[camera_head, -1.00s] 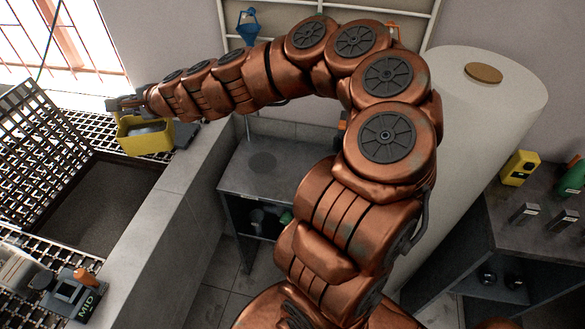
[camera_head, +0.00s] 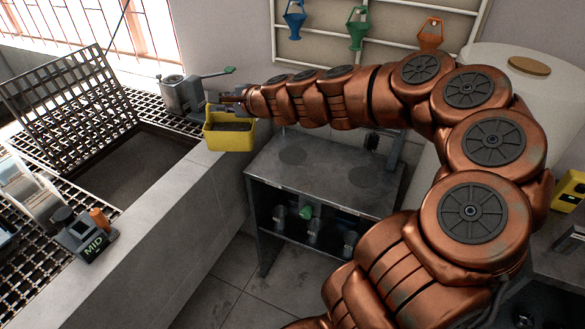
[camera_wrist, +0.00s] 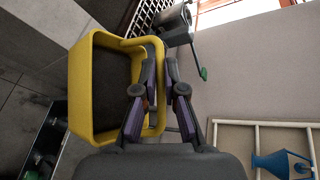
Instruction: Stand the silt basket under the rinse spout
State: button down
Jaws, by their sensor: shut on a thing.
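The silt basket is a yellow open-topped box (camera_head: 230,141) with dark matter inside. My gripper (camera_head: 224,98) is shut on its yellow handle or rim, and holds it near the concrete wall's far end, left of the grey bench. In the wrist view the basket (camera_wrist: 82,135) is at the left, and my fingers (camera_wrist: 160,88) close by its right side. A grey device with a green-tipped lever (camera_head: 181,95) stands just behind and left of the basket; I cannot tell whether it is the rinse spout. A grey upright (camera_head: 394,150) on the bench is partly hidden by my arm.
The grey bench (camera_head: 310,175) has a clear top with two dark round marks. A concrete wall (camera_head: 150,215) borders the grating (camera_head: 25,290) and an open pit. A MID-marked device (camera_head: 85,238) sits at left. Blue (camera_head: 294,20), green (camera_head: 357,30) and orange (camera_head: 431,33) funnels hang behind.

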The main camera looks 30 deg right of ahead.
jog(key=s+d+f+b, duration=0.8)
jog(key=d+f+b, duration=0.4)
jog(key=b, duration=0.6)
jog(key=w+d+f, duration=0.6)
jog(key=w+d, duration=0.3)
jog(key=w, duration=0.2)
jog(key=shift+w+d+h, duration=0.3)
jog(key=shift+d+h, duration=0.05)
jog(key=shift+h, duration=0.05)
jog(key=shift+f, duration=0.2)
jog(key=c, duration=1.3)
grip_release()
jog(key=shift+o, duration=0.2)
